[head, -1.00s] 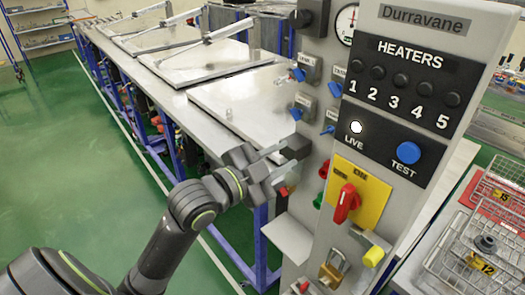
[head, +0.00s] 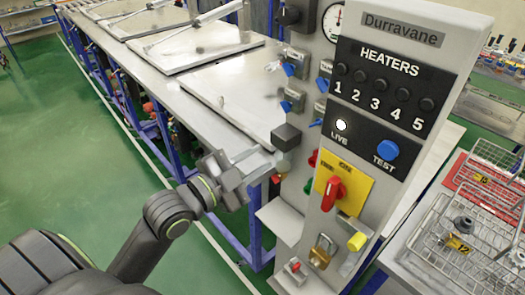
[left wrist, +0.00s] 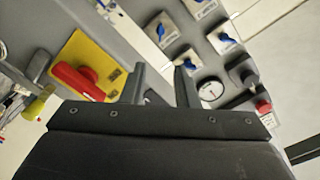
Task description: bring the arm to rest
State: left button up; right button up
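My left gripper (head: 258,160) is in front of the left side of the grey control panel (head: 440,52), beside the edge of the bench. In the left wrist view its two fingers (left wrist: 160,82) stand apart with nothing between them, so it is open and empty. That view faces the panel's red rotary handle (left wrist: 80,80) on a yellow plate, blue levers (left wrist: 225,40) and a round gauge (left wrist: 210,89). In the head view the red handle (head: 332,192) is to the right of the gripper, clear of it. My right gripper is not in view.
A dark block (head: 286,137) is close beyond the fingertips. A padlock (head: 320,252) and a yellow knob (head: 357,240) sit low on the panel. Flat lids (head: 235,95) lie along the bench behind. Wire baskets (head: 437,232) stand at right. Green floor (head: 60,130) is open at left.

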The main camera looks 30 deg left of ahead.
pick_arm(q)
jog(key=w+a+f+n+g+y+b, duration=0.1)
jog(key=w+a+f+n+y, duration=0.15)
jog(key=f, duration=0.55)
jog(key=w+a+f+n+g+y+b, duration=0.1)
jog(key=a+f+n, duration=0.15)
jog(key=f, duration=0.55)
jog(key=w+a+f+n+g+y+b, duration=0.1)
jog(key=w+a+f, duration=0.15)
jog(key=f, duration=0.45)
jog(key=s+a+f+n+g+y+b, duration=0.15)
jog(key=s+f, duration=0.25)
jog(key=f, duration=0.8)
jog(key=s+a+f+n+g+y+b, duration=0.1)
jog(key=s+a+f+n+g+b, duration=0.15)
jog(key=f, duration=1.05)
jog(key=s+f+n+g+b, duration=0.2)
jog(key=s+f+g, duration=0.3)
jog(key=s+f, duration=1.3)
jog(key=s+d+f+n+g+b, duration=0.1)
jog(key=s+d+f+g, duration=0.1)
jog(key=s+f, duration=0.3)
jog(key=s+d+f+g, duration=0.1)
jog(key=s+f, duration=0.4)
jog(key=s, duration=0.7)
jog(key=shift+s+d+f+n+g+b, duration=0.15)
jog(key=shift+d+f+n+g+b, duration=0.2)
jog(key=shift+d+f+n+g, duration=0.05)
